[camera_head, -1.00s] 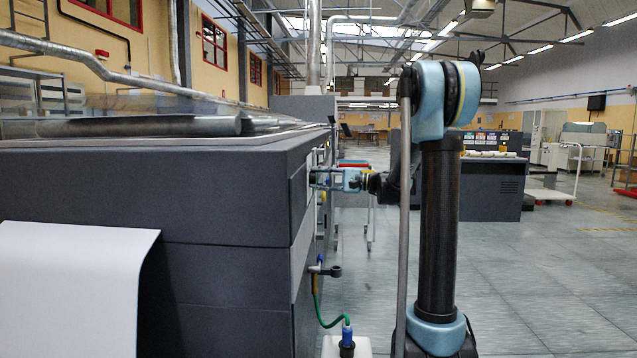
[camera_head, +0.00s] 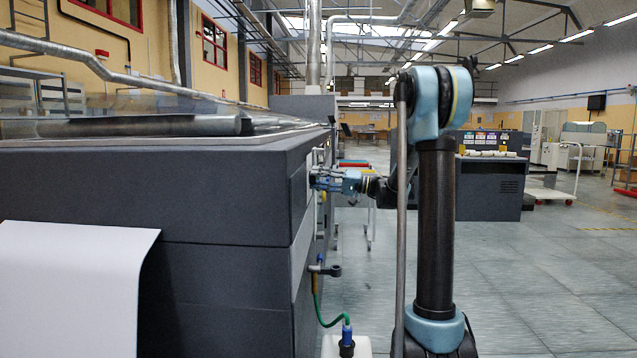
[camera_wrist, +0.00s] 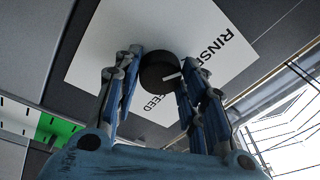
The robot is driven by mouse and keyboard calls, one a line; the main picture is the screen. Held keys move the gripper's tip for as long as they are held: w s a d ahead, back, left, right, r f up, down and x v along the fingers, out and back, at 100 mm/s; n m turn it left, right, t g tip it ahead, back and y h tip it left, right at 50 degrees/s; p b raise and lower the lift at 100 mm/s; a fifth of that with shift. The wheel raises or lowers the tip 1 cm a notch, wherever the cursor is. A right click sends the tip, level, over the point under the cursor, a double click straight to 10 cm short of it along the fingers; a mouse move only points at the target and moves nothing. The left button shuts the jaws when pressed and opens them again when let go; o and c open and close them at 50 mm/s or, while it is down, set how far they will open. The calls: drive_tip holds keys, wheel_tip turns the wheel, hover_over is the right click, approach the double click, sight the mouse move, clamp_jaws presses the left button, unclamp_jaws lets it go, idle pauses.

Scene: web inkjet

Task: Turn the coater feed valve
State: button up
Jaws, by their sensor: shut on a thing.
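The coater feed valve is a round black knob (camera_wrist: 158,72) with a short white mark, on a white label plate (camera_wrist: 110,40) in the wrist view. The letters "RINS" and "FEED" show on the plate; part of the lettering is hidden by the fingers. My gripper (camera_wrist: 163,62) has one finger on each side of the knob and is shut on it. In the head view my gripper (camera_head: 322,180) is against the side face of the dark grey machine (camera_head: 225,190), and the knob is hidden there.
Below my gripper, a dark lever fitting (camera_head: 325,270) sticks out from the machine, with a green hose (camera_head: 334,322) running down to a white container (camera_head: 360,347). Carts stand behind my arm. Open floor (camera_head: 540,290) lies to the right.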

drive_tip(key=shift+f, duration=0.15)
idle(0.3)
drive_tip(key=o, duration=1.1)
drive_tip(key=d, duration=0.4)
drive_tip(key=d+f, duration=0.1)
drive_tip(key=d, duration=0.3)
drive_tip(key=s+d, duration=0.1)
drive_tip(key=d, duration=0.3)
drive_tip(key=shift+f, duration=0.25)
drive_tip(key=shift+a, duration=0.1)
